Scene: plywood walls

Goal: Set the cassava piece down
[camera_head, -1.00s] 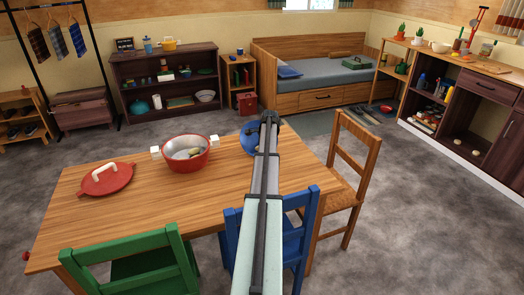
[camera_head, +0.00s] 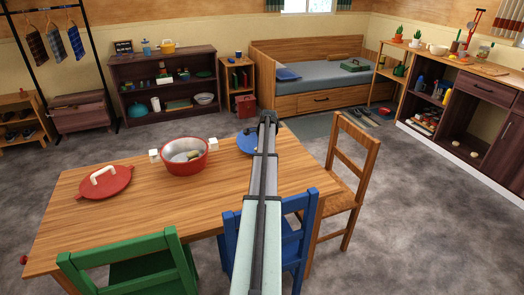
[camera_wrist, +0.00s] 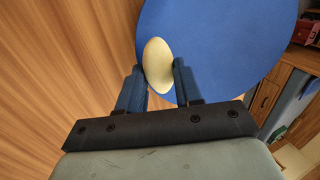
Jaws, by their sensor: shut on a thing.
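The cassava piece (camera_wrist: 157,57) is a pale, cream oval in the wrist view. My gripper (camera_wrist: 159,74) is shut on it, one blue finger on each side. The piece shows over the blue plate (camera_wrist: 218,35); I cannot tell whether it touches the plate. In the head view the blue plate (camera_head: 246,143) lies on the table's far right part, partly hidden behind my arm. My arm also hides the gripper and the piece there. A red pot (camera_head: 184,168) with white handles stands left of the plate and holds pale pieces.
The wooden table (camera_head: 140,213) has a red lid (camera_head: 104,182) at its left. A green chair (camera_head: 125,262) and a blue chair (camera_head: 230,240) stand at the near side, a wooden chair (camera_head: 352,165) at the right.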

